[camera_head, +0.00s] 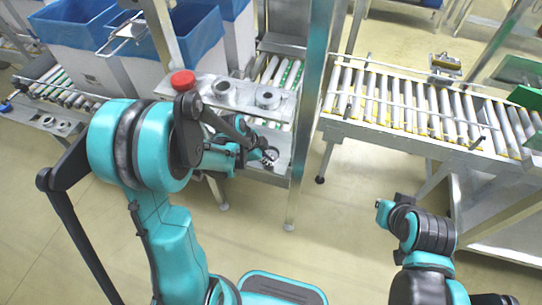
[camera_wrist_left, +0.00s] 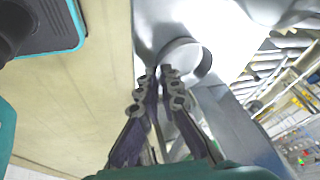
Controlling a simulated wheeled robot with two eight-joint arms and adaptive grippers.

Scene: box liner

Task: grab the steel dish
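The steel dish, a round shallow metal ring, shows in the left wrist view (camera_wrist_left: 186,56) just beyond my left fingertips. It sits on a shiny metal surface. In the head view the dish is small and partly hidden at the tip of my left gripper (camera_head: 266,155), low on the metal stand. My left gripper (camera_wrist_left: 159,72) has its fingertips close together with a narrow gap, at the dish's near rim. I cannot tell whether the rim is pinched between them. My right arm shows at the lower right of the head view, but its fingers do not show.
The metal stand's upper shelf (camera_head: 245,105) carries a red round knob (camera_head: 182,80) and two ring-shaped metal parts (camera_head: 267,98). Bins with blue liners (camera_head: 75,22) stand at upper left. A roller conveyor (camera_head: 420,105) is at right. A metal post (camera_head: 309,120) rises close right of the gripper.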

